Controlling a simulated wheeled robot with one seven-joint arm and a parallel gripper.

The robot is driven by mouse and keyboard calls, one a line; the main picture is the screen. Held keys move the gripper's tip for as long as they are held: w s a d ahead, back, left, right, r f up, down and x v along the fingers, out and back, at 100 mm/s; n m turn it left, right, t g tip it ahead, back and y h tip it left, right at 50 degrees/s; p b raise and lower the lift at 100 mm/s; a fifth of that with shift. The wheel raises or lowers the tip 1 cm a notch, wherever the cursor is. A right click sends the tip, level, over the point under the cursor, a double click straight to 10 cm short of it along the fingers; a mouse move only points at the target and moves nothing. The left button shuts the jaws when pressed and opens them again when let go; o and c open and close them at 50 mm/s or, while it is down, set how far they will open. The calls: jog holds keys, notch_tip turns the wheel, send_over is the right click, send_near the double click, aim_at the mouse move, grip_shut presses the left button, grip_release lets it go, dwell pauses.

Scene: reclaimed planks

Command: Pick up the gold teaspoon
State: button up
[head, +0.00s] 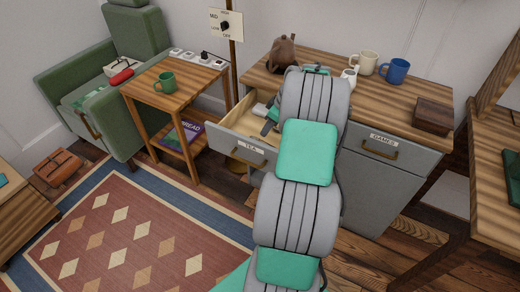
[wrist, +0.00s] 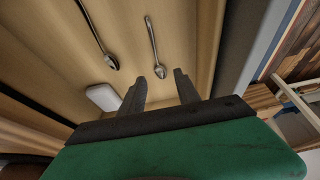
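Two spoons lie in the open drawer (head: 233,123) labelled TEA. In the wrist view, one spoon (wrist: 154,40) has its bowl end between my fingertips in the picture. The other spoon (wrist: 98,36) lies to its left, its bowl pointing down toward the gripper. Both look greyish in this light, and I cannot tell which is gold. My gripper (wrist: 160,77) is open and empty, with its fingers apart over the drawer floor. I cannot tell how far above the spoon the fingertips are. In the head view my arm hides most of the gripper and the spoons.
A white block-like object (wrist: 103,97) lies in the drawer left of my fingers. Drawer walls stand close on both sides.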

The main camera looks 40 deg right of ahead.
jog(key=x, duration=0.7)
jog(key=shift+f, duration=0.3)
grip_shut()
dwell(0.4)
